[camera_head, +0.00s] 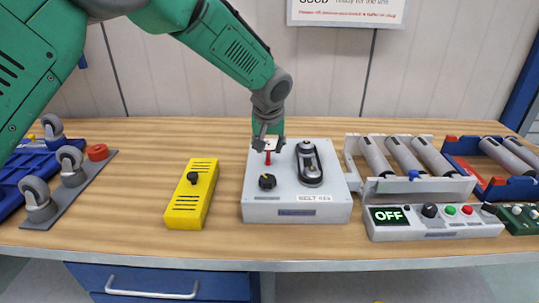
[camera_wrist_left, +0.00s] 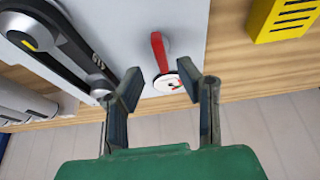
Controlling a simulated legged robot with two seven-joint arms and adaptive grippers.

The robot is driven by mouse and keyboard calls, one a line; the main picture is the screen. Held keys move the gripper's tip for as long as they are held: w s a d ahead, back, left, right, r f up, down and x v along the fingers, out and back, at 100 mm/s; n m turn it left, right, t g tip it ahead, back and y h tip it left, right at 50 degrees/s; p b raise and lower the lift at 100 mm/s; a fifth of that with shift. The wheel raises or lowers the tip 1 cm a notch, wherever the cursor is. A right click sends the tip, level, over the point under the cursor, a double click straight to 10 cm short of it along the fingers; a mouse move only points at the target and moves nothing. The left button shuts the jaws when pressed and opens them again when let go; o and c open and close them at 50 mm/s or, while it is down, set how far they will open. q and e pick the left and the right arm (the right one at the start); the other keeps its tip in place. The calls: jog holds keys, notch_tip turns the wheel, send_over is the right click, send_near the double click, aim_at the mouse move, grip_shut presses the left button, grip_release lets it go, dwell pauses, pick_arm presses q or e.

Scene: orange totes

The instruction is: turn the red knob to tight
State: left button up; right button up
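The red knob (camera_head: 267,158) is a thin red handle on top of the grey box (camera_head: 331,209), near its back left. In the left wrist view the red knob (camera_wrist_left: 157,48) is a long red bar, with a white round dial (camera_wrist_left: 165,82) with small red and dark marks at its end. My left gripper (camera_head: 268,146) comes down from above, at the red knob. In the wrist view its two fingers (camera_wrist_left: 161,82) are apart, either side of the dial's area, with nothing clasped between them. Whether they touch the knob cannot be told. My right gripper is not in view.
A black knob (camera_head: 267,181) and a black belt loop (camera_head: 309,164) share the box top. A yellow box (camera_head: 192,194) stands left. A roller unit with an OFF display (camera_head: 390,215) stands close right. Casters (camera_head: 39,199) are far left. Bare table lies between the yellow and grey boxes.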

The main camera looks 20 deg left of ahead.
aim_at(268, 155)
pick_arm(q)
jog(key=shift+x, duration=1.8)
jog(key=shift+s, duration=0.1)
grip_shut()
